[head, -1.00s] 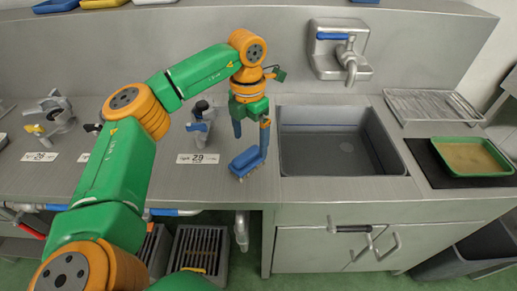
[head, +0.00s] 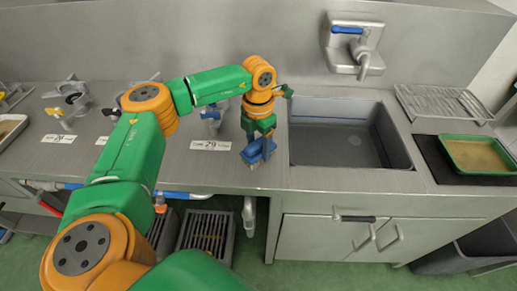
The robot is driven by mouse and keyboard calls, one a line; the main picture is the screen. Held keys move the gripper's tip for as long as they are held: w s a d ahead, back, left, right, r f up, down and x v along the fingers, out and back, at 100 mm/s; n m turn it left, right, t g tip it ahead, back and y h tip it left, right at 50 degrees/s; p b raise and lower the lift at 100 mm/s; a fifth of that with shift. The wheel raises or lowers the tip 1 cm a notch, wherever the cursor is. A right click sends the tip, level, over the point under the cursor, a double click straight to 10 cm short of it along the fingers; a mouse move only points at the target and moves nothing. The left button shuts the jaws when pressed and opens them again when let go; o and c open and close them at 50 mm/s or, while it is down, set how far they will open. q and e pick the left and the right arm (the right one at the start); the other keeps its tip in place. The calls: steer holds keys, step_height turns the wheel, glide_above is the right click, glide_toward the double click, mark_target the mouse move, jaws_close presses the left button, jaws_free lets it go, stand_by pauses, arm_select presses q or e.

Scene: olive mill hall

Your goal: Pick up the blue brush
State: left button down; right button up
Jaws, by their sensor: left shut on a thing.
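The blue brush (head: 251,154) is at the counter's front part, just left of the sink. My left gripper (head: 257,143) points down over it, shut on it, with a finger on either side. The fingers hide part of the brush. I cannot tell whether the brush touches the counter or is held just above it. My right gripper is not in view.
The sink (head: 350,168) is right of the gripper, with a tap (head: 363,62) on the wall behind. A drying rack (head: 440,104) and a green tray (head: 478,174) are further right. A card marked 29 (head: 210,146) and a blue-handled valve (head: 211,115) are to the left.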

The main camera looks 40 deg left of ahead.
mark_target(259, 143)
arm_select(q)
steer(key=shift+r, duration=0.3)
steer(key=r, duration=0.1)
steer(key=r+b, duration=0.1)
steer(key=r, duration=0.1)
steer(key=shift+s+d+b, duration=0.1)
steer(key=shift+d+b, duration=0.15)
steer(key=shift+b, duration=0.1)
steer(key=s+d+r+b, duration=0.2)
steer(key=s+d+r, duration=0.7)
steer(key=shift+s+d+r, duration=0.2)
steer(key=shift+s+d, duration=0.05)
steer(key=shift+s, duration=0.1)
